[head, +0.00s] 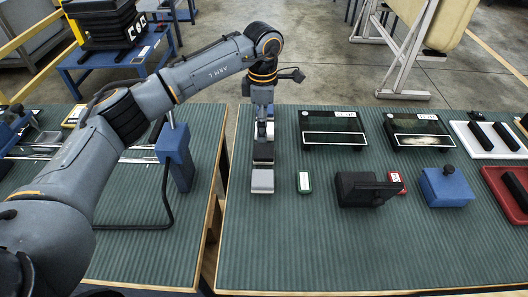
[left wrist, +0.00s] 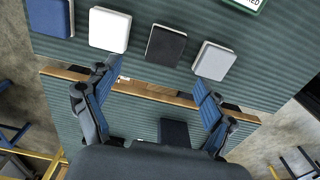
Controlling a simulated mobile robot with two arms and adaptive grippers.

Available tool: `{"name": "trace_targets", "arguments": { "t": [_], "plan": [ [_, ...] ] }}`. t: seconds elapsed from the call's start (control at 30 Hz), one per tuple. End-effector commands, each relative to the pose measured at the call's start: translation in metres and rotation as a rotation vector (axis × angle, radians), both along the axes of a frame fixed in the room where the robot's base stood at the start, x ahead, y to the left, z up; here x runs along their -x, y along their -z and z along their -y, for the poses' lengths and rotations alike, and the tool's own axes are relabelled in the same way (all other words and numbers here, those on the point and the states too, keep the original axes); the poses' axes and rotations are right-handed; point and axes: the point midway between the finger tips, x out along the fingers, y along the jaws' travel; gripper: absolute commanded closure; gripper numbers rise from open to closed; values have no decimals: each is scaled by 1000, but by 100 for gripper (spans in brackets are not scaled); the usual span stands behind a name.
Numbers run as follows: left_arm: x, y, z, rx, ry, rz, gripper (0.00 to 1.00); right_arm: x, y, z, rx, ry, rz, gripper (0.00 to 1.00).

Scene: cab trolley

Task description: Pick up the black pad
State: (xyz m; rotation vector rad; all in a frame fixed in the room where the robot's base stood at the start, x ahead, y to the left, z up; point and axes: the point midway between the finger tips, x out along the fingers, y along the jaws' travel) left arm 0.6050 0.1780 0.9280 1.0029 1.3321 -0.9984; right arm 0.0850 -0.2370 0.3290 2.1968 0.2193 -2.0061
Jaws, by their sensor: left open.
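The black pad (head: 263,152) lies on the green ribbed mat in the head view, in a column between a white pad (head: 261,131) and a light grey pad (head: 262,181). In the left wrist view the black pad (left wrist: 166,45) lies in the row between the white pad (left wrist: 109,29) and the grey pad (left wrist: 213,60). A dark blue pad (left wrist: 48,17) is at the row's end. My left gripper (left wrist: 155,85) is open and empty, its fingers apart and short of the black pad in this view. In the head view the left gripper (head: 263,116) partly covers the far pads.
A green-edged box (head: 304,182), a black block with a plate (head: 358,189) and a blue block (head: 444,187) stand to the right. Two black-framed panels (head: 333,129) lie behind them. A gap separates this table from the left one. The front mat is clear.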

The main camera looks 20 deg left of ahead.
Motion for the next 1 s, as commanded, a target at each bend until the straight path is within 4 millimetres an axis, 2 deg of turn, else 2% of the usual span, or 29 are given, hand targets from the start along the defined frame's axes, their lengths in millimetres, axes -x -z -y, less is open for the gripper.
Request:
{"name": "trace_targets", "arguments": {
  "t": [0.1, 0.37, 0.53, 0.7, 0.97, 1.0],
  "plan": [
    [1, 20, 1, 2, -1, -3, 17, 1, -3, 0, 0, 1, -1, 54],
    [2, 40, 2, 3, 0, -2, 17, 1, -7, -2, -3, 2, -2, 54],
    [9, 64, 5, 2, 1, -5, 17, 1, -18, -4, -4, 2, -1, 54],
    [8, 83, 5, 3, 1, -1, 17, 1, -19, -4, -4, 2, -1, 54],
    [7, 86, 5, 4, 1, 1, 17, -1, -18, -4, -4, 2, 0, 54],
    [7, 86, 5, 4, 0, 1, 25, -1, -18, -4, -4, 2, 0, 54]
  ]
}}
